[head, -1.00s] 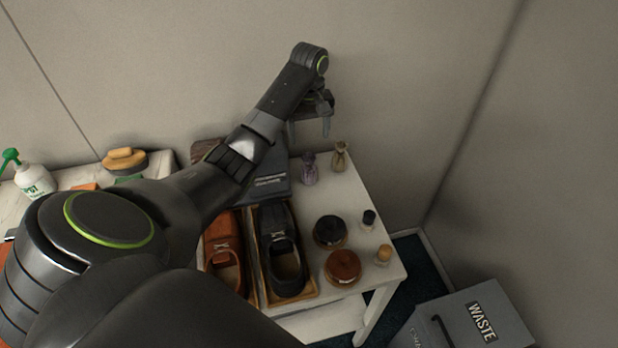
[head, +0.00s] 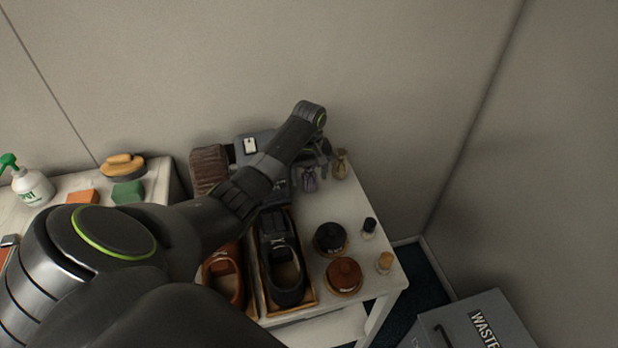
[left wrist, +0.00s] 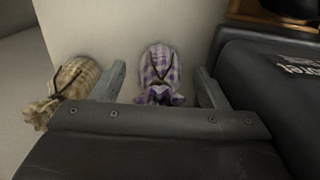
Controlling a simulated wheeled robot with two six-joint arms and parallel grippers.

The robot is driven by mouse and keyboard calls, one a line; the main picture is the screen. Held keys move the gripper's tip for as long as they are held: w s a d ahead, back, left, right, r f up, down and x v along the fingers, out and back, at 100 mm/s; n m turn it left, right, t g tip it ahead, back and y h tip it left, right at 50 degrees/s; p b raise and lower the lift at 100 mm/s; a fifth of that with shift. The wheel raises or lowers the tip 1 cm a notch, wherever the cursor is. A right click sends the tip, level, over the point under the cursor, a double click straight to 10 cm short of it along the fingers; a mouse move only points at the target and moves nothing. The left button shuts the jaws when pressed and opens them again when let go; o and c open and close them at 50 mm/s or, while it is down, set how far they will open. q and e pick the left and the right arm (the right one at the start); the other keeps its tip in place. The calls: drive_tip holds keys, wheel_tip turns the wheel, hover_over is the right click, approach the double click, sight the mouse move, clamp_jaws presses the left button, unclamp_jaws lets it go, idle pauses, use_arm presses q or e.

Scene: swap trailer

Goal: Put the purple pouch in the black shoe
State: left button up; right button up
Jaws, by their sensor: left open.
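The purple pouch (left wrist: 158,68), checked purple and white and tied at the neck, stands on the white table. In the left wrist view it is between the two open fingers of my left gripper (left wrist: 160,78), with a gap on each side. In the head view the pouch (head: 309,184) is partly covered by my left gripper (head: 312,176), which is low over it at the table's far side. The black shoe (head: 273,228) lies in a wooden tray nearer to me, its opening facing up. My right gripper is not in view.
A tan pouch (head: 341,164) stands just right of the purple one. A black tin (head: 330,236), a brown tin (head: 344,275) and two small bottles stand right of the shoe. A brown shoe (head: 236,258) is left of it.

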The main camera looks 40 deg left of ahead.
use_arm(q)
drive_tip(key=c, duration=1.1)
